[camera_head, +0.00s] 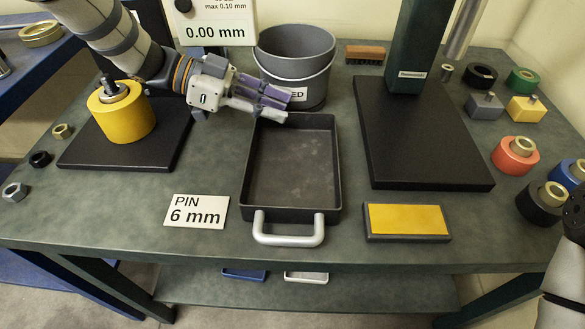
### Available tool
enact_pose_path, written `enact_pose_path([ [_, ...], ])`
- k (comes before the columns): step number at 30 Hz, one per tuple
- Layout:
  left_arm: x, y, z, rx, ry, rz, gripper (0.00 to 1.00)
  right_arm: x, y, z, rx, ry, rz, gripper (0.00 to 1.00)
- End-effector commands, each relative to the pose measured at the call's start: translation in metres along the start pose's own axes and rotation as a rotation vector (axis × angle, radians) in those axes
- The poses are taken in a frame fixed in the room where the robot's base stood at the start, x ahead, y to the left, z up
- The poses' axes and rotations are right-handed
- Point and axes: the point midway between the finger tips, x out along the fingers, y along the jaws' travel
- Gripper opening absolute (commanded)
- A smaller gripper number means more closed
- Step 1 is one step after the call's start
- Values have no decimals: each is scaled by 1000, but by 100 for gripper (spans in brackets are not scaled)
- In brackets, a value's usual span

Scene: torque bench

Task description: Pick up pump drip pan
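The drip pan (333,170) is a dark rectangular tray with raised walls and a light grey handle (289,236) on its near side. It sits on the bench, centre of the view, and looks empty. My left gripper (286,108) reaches in from the upper left, its purple fingers pointing right above or beside the pan's far left corner. The fingers are apart with nothing seen between them. I cannot tell whether they touch the pan. Part of my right arm (566,285) shows at the right edge; its gripper is not in view.
A grey bucket (292,45) stands behind the pan. A yellow cylinder (125,118) on a dark plate stands left. A dark base plate (420,150) with a green column is right, a yellow-topped block (408,220) before it. A "PIN 6 mm" sign (196,211) lies left of the handle.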

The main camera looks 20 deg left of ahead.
Motion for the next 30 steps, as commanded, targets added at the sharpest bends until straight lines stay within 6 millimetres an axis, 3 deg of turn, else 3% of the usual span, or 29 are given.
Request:
enact_pose_path([
  [4,32,1,1,-2,0,4,26,2,0,1,0,-6,0,40],
  [9,53,0,1,-2,0,1,26,3,0,1,-1,-8,0,40],
  [15,53,0,0,0,0,1,26,3,0,1,-1,-7,0,40],
  [18,53,0,0,0,0,1,3,3,0,1,-1,-7,0,40],
  [19,53,0,0,0,0,1,0,3,0,1,-1,-7,0,40],
  [30,53,0,-1,0,1,0,0,3,0,1,-1,-7,0,40],
])
